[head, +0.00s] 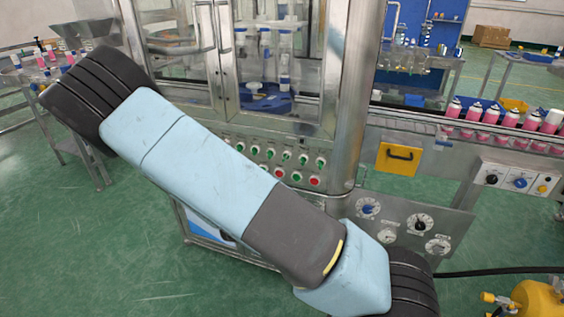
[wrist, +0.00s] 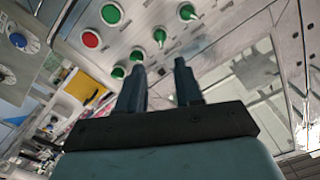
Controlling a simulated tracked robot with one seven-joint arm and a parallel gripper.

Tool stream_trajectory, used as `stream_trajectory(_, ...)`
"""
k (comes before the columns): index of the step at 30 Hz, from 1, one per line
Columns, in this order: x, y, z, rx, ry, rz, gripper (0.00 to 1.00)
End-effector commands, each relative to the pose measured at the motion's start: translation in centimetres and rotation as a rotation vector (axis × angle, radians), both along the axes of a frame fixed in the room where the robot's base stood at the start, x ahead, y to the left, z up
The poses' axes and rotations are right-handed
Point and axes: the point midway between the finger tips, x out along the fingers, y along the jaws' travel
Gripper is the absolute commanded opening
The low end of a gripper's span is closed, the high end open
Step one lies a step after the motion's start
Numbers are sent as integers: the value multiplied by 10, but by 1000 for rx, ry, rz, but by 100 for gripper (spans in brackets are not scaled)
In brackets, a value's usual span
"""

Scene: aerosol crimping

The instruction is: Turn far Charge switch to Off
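The panel with the switches is on the front of the steel machine. In the head view it shows a row of green knobs (head: 287,156) above green and red buttons, partly hidden by my arm; the labels are too small to read, so I cannot tell which knob is the far Charge switch. In the wrist view green knobs (wrist: 159,36) and a red button (wrist: 91,39) lie beyond the fingertips. My gripper (wrist: 158,66) points at this panel with its two fingers apart and nothing visible between them. It is hidden in the head view.
Dials (head: 420,225) are on a lower plate to the right. A yellow drawer front with a handle (head: 400,157) and a white control box (head: 520,180) are farther right. Pink cans (head: 512,118) stand on a conveyor. A yellow tank (head: 540,299) with a black hose is at lower right.

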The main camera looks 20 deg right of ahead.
Motion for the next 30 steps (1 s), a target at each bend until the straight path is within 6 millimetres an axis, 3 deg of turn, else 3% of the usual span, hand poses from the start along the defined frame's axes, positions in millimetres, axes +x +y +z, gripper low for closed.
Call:
stream_trajectory(18,83,-61,0,0,0,-1,35)
stream_trajectory(30,103,-74,0,1,1,1,35)
